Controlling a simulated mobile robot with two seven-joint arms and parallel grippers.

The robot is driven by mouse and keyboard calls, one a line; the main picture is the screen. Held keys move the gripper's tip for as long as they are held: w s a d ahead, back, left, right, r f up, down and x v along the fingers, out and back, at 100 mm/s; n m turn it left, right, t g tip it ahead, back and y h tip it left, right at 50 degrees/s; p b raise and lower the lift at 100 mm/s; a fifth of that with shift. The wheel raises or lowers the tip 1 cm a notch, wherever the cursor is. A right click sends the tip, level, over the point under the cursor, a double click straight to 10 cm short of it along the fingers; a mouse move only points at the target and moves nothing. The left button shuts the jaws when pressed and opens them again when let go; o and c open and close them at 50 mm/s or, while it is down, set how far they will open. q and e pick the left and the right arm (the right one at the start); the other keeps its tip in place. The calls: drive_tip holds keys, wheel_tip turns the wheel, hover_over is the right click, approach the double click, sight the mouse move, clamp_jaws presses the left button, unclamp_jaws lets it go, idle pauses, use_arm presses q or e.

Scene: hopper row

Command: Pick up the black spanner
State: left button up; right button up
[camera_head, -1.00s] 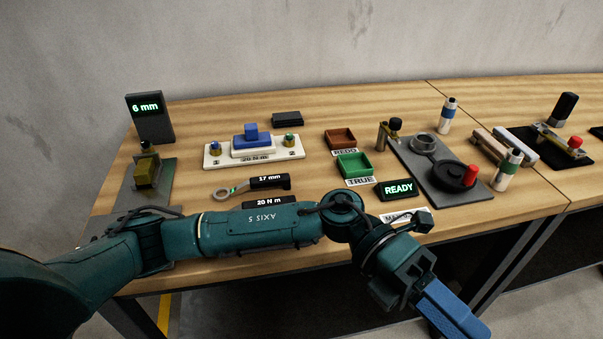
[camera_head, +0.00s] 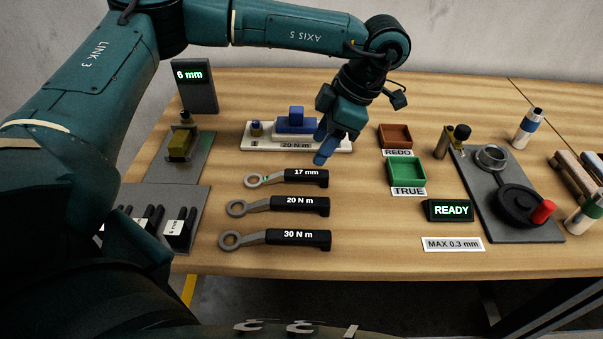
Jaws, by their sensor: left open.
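All three handles are black, so the colour alone does not single one out. My right gripper is not in view.
A white base (camera_head: 262,143) with blue blocks stands behind the spanners. Right of them are a brown tray (camera_head: 396,148), a green tray (camera_head: 421,171), a READY display (camera_head: 450,210) and a grey plate (camera_head: 475,187) with a red knob. A grey rack (camera_head: 192,240) stands left.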

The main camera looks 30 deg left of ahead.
sight(303, 172)
use_arm(q)
drive_tip(key=x, duration=0.3)
drive_tip(key=shift+f, duration=0.1)
drive_tip(key=shift+p+x, duration=0.3)
drive_tip(key=shift+x, duration=2.4)
drive_tip(key=shift+s, duration=0.2)
drive_tip(key=shift+c, duration=0.3)
clamp_jaws()
